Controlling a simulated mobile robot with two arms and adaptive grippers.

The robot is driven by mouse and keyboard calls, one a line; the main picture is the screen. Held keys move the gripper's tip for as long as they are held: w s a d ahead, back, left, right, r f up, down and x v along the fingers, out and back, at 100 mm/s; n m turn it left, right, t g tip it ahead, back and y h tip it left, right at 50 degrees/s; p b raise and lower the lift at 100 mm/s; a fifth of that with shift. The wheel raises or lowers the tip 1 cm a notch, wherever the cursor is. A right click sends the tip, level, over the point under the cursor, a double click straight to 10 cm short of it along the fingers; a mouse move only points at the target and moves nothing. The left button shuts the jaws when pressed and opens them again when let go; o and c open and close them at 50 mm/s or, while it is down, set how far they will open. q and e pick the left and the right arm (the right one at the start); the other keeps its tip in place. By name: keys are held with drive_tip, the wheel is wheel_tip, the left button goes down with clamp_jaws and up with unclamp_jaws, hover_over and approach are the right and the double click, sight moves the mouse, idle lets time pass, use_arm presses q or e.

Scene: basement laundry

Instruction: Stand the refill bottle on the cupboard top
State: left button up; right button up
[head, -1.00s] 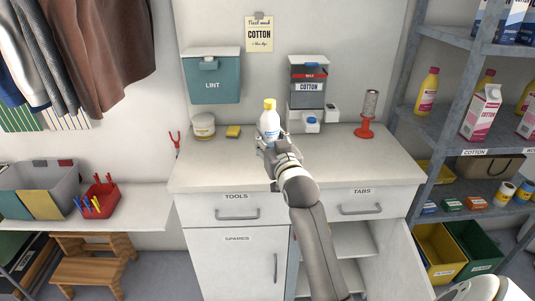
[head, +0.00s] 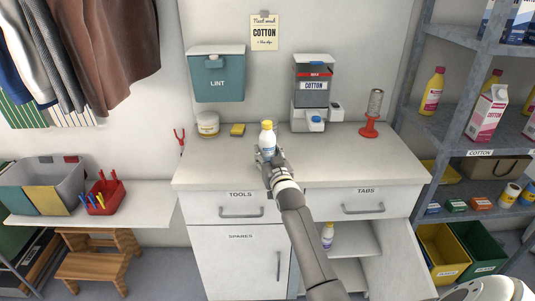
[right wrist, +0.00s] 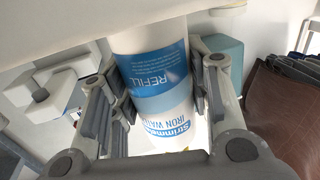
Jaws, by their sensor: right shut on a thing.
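The refill bottle (head: 267,139) is white and blue with a yellow cap. It is upright over the cupboard top (head: 350,160), left of the middle and toward the front edge. My right gripper (head: 270,158) is shut on its lower part. In the right wrist view the bottle (right wrist: 153,80) is between the fingers, with "REFILL" on its blue label. The gripper hides the bottle's base, so I cannot tell whether it touches the top. My left gripper is not in view.
Another bottle (head: 327,235) stands inside the open cupboard. The top's right front is clear.

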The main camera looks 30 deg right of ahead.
drive_tip(key=o, duration=1.2)
drive_tip(key=shift+f, duration=0.1)
drive_tip(key=shift+o, duration=0.2)
